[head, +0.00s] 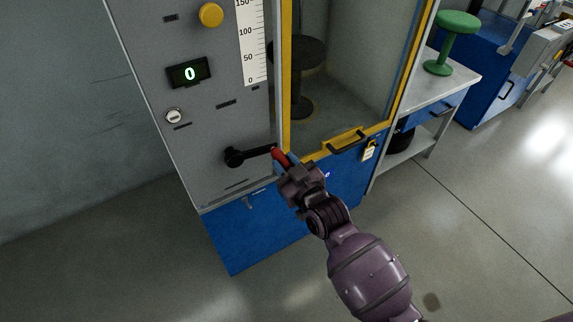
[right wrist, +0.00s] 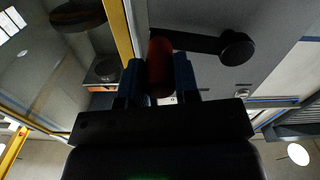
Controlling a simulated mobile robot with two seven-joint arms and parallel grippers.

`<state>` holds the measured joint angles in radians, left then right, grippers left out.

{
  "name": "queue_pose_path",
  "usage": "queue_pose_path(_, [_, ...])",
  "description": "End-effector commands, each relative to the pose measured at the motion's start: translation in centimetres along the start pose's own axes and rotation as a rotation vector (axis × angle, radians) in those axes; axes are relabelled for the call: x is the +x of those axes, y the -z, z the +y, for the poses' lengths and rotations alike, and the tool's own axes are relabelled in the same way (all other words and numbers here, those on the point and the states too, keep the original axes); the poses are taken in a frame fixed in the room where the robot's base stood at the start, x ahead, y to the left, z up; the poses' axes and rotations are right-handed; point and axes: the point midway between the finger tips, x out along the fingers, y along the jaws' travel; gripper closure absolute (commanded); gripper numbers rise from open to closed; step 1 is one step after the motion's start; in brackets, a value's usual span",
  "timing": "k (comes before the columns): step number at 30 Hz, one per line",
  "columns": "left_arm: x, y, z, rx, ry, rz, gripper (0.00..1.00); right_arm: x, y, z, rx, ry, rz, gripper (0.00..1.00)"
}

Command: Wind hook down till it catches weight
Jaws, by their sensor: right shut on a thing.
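A black crank arm (head: 252,153) sticks out to the right from its hub (head: 234,157) on the grey panel. The red handle (head: 280,156) is at its outer end. My right gripper (head: 284,162) is shut on this red handle. In the right wrist view the red handle (right wrist: 160,67) sits between the blue fingers, with the crank arm (right wrist: 195,41) running right to its hub (right wrist: 238,47). I cannot make out a hook or a hanging weight in either view. My left gripper is not in view.
The panel display (head: 190,73) reads 0, beside a scale (head: 252,45). A yellow-framed cabinet door (head: 344,143) has a handle and padlock (head: 369,149). A dark stool-like thing (head: 298,52) stands inside. A green stool (head: 457,24) stands on a bench. Floor at right is clear.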

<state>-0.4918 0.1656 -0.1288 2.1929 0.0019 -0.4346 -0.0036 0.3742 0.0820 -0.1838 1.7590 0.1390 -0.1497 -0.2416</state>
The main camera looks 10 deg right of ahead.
Motion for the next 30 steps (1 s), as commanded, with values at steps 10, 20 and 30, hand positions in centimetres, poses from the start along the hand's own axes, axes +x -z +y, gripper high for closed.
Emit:
queue_pose_path(10, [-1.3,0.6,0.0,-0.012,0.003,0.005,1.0,0.2,2.7,0.6,-0.146,-0.006,0.024,1.0])
queue_pose_path(20, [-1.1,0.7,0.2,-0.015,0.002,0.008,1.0,0.2,2.6,0.6,-0.146,-0.006,0.024,0.64])
queue_pose_path(30, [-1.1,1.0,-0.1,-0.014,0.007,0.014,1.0,0.1,2.1,0.5,-0.144,-0.004,0.014,0.46])
